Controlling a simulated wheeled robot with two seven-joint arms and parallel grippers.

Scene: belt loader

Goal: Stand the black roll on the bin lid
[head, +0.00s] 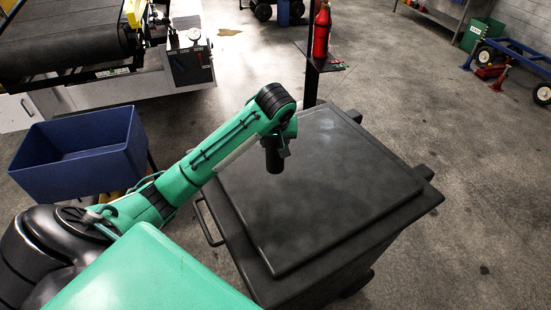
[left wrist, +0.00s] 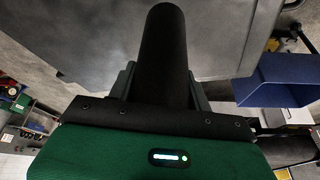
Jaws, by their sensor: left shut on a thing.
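The black roll (head: 273,157) is a dark cylinder held at the end of my left arm, over the far left part of the bin lid. My left gripper (head: 282,138) is shut on it. In the head view the roll looks roughly upright; I cannot tell whether its lower end touches the lid. In the left wrist view the roll (left wrist: 164,50) stands out between the two fingers (left wrist: 160,88), with the grey lid (left wrist: 225,40) behind it. The bin lid (head: 330,200) is a wide, flat, dark grey surface, bare apart from the arm over it. My right gripper is not in view.
A blue tub (head: 80,160) stands left of the bin, below a belt conveyor (head: 60,45). A red fire extinguisher (head: 321,32) is on a post behind the bin. A blue cart (head: 515,55) is at the far right. The floor right of the bin is clear.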

